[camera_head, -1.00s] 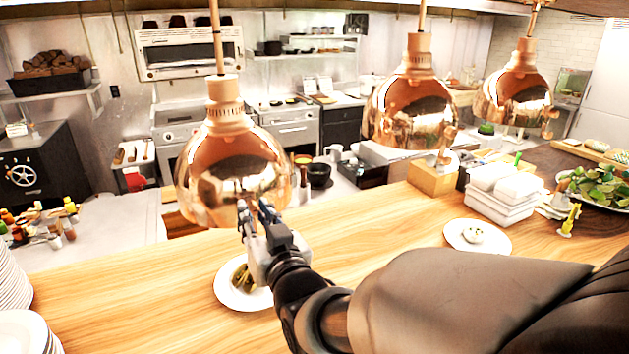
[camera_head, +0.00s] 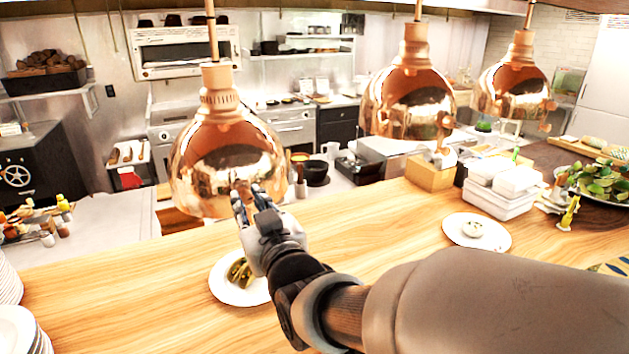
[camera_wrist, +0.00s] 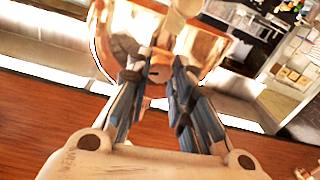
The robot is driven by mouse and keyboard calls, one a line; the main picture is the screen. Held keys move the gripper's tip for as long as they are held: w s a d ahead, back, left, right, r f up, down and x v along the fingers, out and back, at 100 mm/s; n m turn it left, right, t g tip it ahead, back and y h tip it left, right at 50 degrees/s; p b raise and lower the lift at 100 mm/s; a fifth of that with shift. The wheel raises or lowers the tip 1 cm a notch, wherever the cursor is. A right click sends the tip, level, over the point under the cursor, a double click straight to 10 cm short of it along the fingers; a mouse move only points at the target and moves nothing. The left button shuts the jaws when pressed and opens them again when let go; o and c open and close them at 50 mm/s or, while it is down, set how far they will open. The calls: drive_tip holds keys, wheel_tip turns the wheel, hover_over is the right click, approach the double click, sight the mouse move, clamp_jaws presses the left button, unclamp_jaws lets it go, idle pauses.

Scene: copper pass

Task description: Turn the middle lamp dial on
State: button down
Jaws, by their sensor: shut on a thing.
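Three copper lamps hang over the wooden counter: a left one (camera_head: 215,150), a middle one in the picture (camera_head: 410,90) and a right one (camera_head: 512,85). The middle lamp has a copper dial (camera_head: 445,125) low on its right front, with nothing of mine near it. My gripper (camera_head: 244,192) is at the lower front of the left lamp. In the wrist view, my fingers (camera_wrist: 160,82) are closed around a small copper dial (camera_wrist: 160,68) on that lamp. The fingers hide most of this dial, so its on or off position cannot be told.
A plate with green food (camera_head: 226,292) lies under my arm. A small white plate (camera_head: 477,232), white containers (camera_head: 497,195) and a bowl of greens (camera_head: 600,182) stand on the right. Stacked plates (camera_head: 14,335) are at the left edge.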

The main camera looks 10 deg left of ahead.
drive_tip(key=n+b, duration=0.4)
drive_tip(key=shift+f+n, duration=0.1)
drive_tip(key=shift+n, duration=0.2)
drive_tip(key=n+b, duration=0.2)
drive_tip(key=n, duration=0.1)
drive_tip(key=shift+n+b, duration=0.3)
drive_tip(key=shift+b, duration=0.05)
drive_tip(key=n+b, duration=0.1)
drive_tip(key=n, duration=0.2)
drive_tip(key=shift+n+b, duration=0.3)
drive_tip(key=shift+n, duration=1.4)
drive_tip(key=shift+r+h, duration=0.2)
drive_tip(key=shift+h, duration=0.2)
drive_tip(key=c, duration=1.4)
unclamp_jaws()
